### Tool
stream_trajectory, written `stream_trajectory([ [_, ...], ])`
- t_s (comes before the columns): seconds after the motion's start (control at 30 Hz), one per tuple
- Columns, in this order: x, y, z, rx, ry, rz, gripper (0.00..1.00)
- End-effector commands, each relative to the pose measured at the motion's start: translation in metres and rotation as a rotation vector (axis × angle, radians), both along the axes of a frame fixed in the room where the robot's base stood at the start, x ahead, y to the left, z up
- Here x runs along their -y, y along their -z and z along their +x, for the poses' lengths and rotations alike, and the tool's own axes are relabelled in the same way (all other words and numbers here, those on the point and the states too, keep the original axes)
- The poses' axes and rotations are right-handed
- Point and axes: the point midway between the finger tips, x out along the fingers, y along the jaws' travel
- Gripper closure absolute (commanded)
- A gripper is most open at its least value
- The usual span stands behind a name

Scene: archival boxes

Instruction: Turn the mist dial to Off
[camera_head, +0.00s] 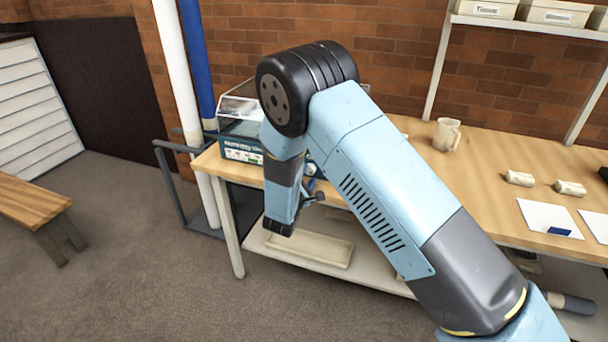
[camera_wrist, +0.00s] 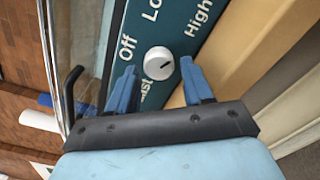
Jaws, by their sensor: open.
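The mist dial (camera_wrist: 158,62) is a round white knob on a teal panel (camera_wrist: 150,20) in the wrist view. The panel carries the words Off, Lo (cut off) and High. The dial's short dark mark lies on its right side, away from Off and toward the High side. My gripper (camera_wrist: 159,70) has its two blue fingers apart, one on each side of the dial, with a gap visible around the knob. The lower label is partly hidden by the left finger. The head view shows the teal-fronted machine (camera_head: 241,152) with a clear cover, partly behind my arm.
The machine stands at the left end of a wooden workbench (camera_head: 480,160). A mug (camera_head: 446,134), small pale blocks (camera_head: 519,178) and white cards (camera_head: 548,217) lie farther right. White and blue pipes (camera_head: 199,60) rise beside the bench's left end. A shallow tray (camera_head: 308,248) sits on the lower shelf.

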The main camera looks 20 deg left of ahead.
Motion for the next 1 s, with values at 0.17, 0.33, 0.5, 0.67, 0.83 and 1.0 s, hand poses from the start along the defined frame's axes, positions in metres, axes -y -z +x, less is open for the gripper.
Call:
stream_trajectory([
  [0.17,0.001,0.0,0.012,0.001,0.0,0.0,0.49],
  [0.33,0.001,0.0,0.015,0.0,0.0,0.0,0.49],
  [0.5,0.001,0.0,0.015,0.0,0.0,0.0,0.49],
  [0.67,0.001,0.0,0.015,0.0,0.0,0.0,0.65],
  [0.83,0.001,0.0,0.015,0.0,0.0,0.0,0.81],
  [1.0,-0.011,0.0,0.014,0.0,-0.002,0.001,0.9],
])
